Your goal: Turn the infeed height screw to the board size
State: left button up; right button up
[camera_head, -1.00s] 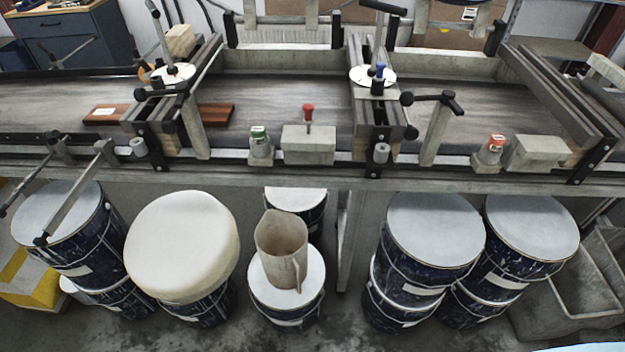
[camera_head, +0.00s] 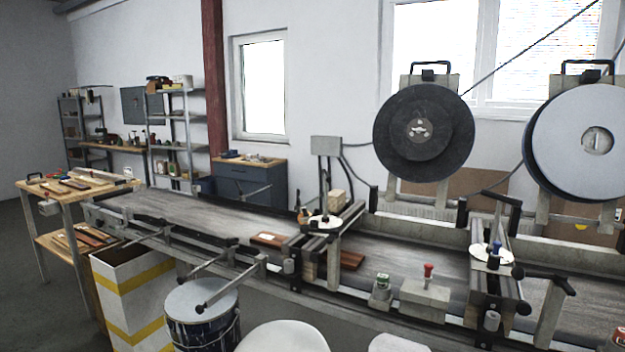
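Two height screws stand on the gates over the conveyor. The left one (camera_head: 324,190) is a dark upright rod above a white round dial (camera_head: 320,222). The right one has a similar white dial (camera_head: 486,258) with a blue-topped part on it. A reddish-brown board (camera_head: 351,260) lies on the conveyor belt (camera_head: 200,216) and passes under the left gate, with a pale label on its left part. The dial markings are too small to read.
A drum (camera_head: 201,303) and a yellow-striped white box (camera_head: 125,305) stand in front of the conveyor. Two large discs, one dark (camera_head: 400,150) and one pale (camera_head: 560,150), rise behind it. A wooden bench (camera_head: 62,200) with boards stands at left. Floor at far left is clear.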

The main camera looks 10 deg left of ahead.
aim_at(326, 217)
jog(key=u, duration=0.8)
jog(key=i, duration=0.75)
jog(key=u, duration=0.7)
